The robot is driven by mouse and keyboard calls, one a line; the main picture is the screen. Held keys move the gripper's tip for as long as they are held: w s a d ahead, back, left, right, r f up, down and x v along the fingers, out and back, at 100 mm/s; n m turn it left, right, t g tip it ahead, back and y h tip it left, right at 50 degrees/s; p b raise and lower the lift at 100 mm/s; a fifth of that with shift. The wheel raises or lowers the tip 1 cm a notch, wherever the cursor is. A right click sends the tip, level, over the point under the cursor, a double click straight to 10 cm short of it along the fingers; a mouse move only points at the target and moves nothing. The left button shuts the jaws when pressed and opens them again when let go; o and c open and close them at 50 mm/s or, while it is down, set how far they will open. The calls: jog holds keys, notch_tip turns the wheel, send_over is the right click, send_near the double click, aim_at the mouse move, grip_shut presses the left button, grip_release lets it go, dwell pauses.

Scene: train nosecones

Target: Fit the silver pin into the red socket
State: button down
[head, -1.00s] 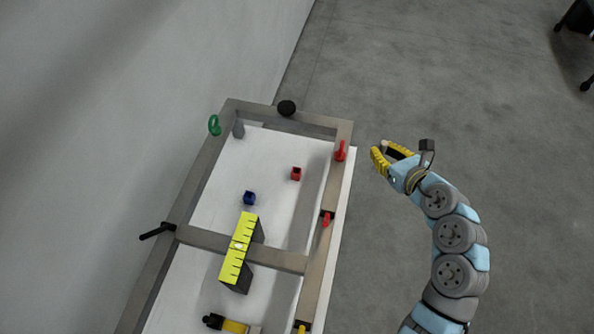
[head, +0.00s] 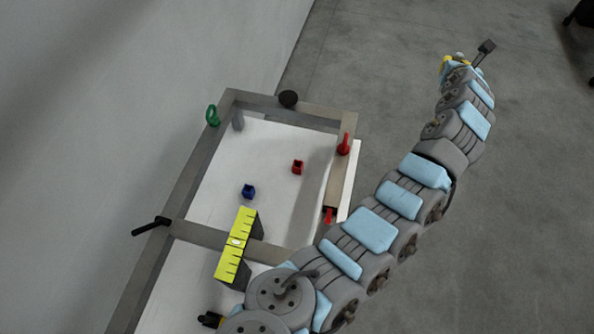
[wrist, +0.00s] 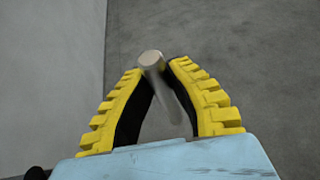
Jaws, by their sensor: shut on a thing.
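The silver pin (wrist: 170,95) is a grey rod with a round end, seen in the wrist view between the yellow fingers. My gripper (wrist: 156,68) is shut on it near the fingertips. In the head view my gripper (head: 446,64) is small and partly hidden by my wrist, at the upper right, out over the bare floor beyond the frame. The pin cannot be made out clearly there. The red socket (head: 298,167) is a small red block with a dark opening, standing on the white board (head: 270,145). My gripper is well apart from it.
A blue socket (head: 248,191) stands left of the red one. A yellow-topped block (head: 236,245) lies across the frame bar. A metal frame (head: 315,113) with a green ring (head: 212,116), a black knob (head: 288,98) and a red peg (head: 344,145) surrounds the board. My arm covers the lower right.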

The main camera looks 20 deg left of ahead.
jog(key=shift+w+a+f+m+h+b, duration=0.95)
jog(key=shift+w+a+m+h, duration=0.55)
jog(key=shift+w+a, duration=1.1)
jog(key=s+a+f+m+g+h+b, duration=0.2)
jog(key=a+f+m+h, duration=0.1)
jog(key=a+f, duration=0.5)
jog(key=s+a+f+h+b, duration=0.1)
jog(key=s+a, duration=0.4)
jog(key=a, duration=0.5)
jog(key=s+a+f+h, duration=0.1)
jog(key=s+a, duration=0.3)
jog(key=a, duration=0.6)
jog(key=s+a+f+b, duration=0.1)
jog(key=s+f, duration=0.3)
jog(key=f, duration=0.4)
jog(key=s+a+f+m+b, duration=0.1)
jog(key=s+f, duration=0.3)
jog(key=f, duration=0.4)
jog(key=s+f+g+b, duration=0.1)
jog(key=s+f, duration=0.3)
jog(key=f, duration=0.4)
jog(key=shift+s+a+f+m+h, duration=0.25)
jog(key=shift+s+a+m+h, duration=0.05)
jog(key=shift+s+a+m, duration=0.1)
jog(key=shift+f, duration=0.1)
